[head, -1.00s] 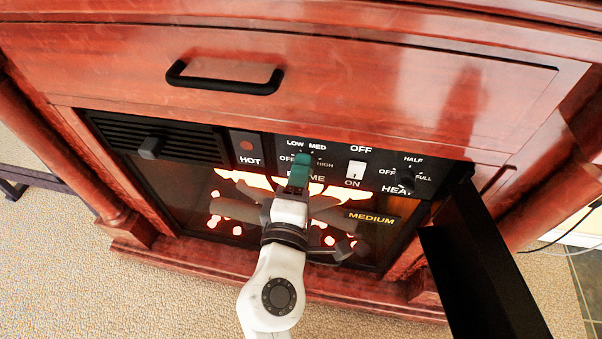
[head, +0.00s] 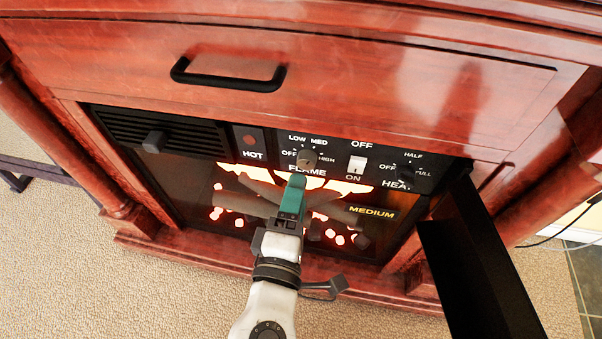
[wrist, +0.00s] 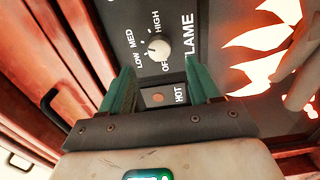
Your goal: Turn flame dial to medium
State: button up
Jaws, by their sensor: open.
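The flame dial (head: 307,158) is a small round knob on the black control panel, with OFF, LOW, MED and HIGH printed around it. It also shows in the wrist view as a pale knob (wrist: 157,47). I cannot tell clearly which label it points at. A yellow MEDIUM readout (head: 371,211) is lit on the dark glass below. My gripper (head: 297,180), with green fingers, is just below the dial and apart from it. In the wrist view the gripper (wrist: 158,72) is open and empty, its fingers short of the knob.
A white ON/OFF switch (head: 356,166) and a heat dial (head: 406,178) are right of the flame dial. The HOT lamp (head: 250,138) is on its left. A black flap (head: 480,260) stands open at the right. A drawer handle (head: 228,76) juts out above.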

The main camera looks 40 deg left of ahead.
jog(key=shift+v, duration=2.25)
